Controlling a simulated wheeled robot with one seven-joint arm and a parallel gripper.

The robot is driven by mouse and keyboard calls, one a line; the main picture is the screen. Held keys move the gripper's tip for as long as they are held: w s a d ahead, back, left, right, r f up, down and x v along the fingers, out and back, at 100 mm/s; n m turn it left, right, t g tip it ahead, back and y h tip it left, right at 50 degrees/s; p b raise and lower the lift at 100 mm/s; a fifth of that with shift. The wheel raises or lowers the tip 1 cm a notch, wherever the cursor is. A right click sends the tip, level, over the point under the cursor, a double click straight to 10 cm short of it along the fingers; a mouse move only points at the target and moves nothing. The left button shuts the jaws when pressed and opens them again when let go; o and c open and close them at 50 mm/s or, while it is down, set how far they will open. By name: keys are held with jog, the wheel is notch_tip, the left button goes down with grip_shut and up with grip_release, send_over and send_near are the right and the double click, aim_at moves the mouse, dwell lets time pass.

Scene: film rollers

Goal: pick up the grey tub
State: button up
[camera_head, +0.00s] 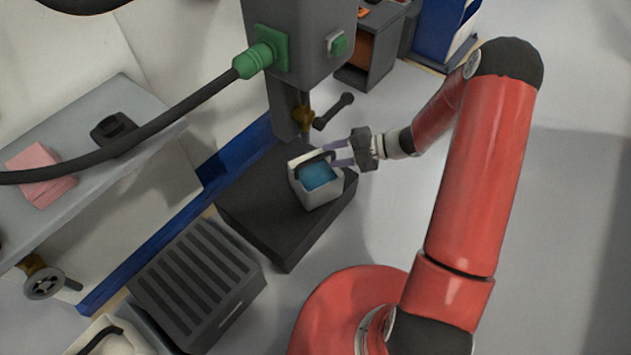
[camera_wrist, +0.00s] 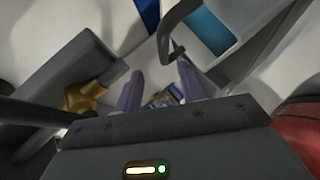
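The grey tub (camera_head: 318,200) is a light grey, open box with blue inside and a dark handle at its top. It appears to rest on the dark block under the machine head; I cannot tell whether it touches. My gripper (camera_head: 335,153) is at the tub's upper, far side, close to the handle. In the wrist view, my gripper (camera_wrist: 158,86) has its two purple fingers apart. The tub (camera_wrist: 262,50) is at the upper right there, with the handle (camera_wrist: 168,38) curving down just beyond the fingertips. Nothing clearly shows gripped between the fingers.
The machine head (camera_head: 300,50) hangs close above and left of the tub, with a lever (camera_head: 335,110) near my gripper. The dark block (camera_head: 265,225) is underneath. A slotted grey box (camera_head: 200,285) and another pale tub (camera_head: 115,345) stand lower left. The floor at right is clear.

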aim_at(320, 158)
jog(key=shift+w+f+m, duration=0.2)
jog(key=shift+f+m, duration=0.4)
jog(key=shift+f, duration=0.05)
jog(key=shift+a+f, duration=0.3)
jog(key=b+x, duration=0.1)
jog(key=x, duration=0.6)
jog(key=shift+w, duration=0.3)
jog(key=shift+r, duration=0.1)
jog(key=shift+c, duration=0.3)
grip_shut()
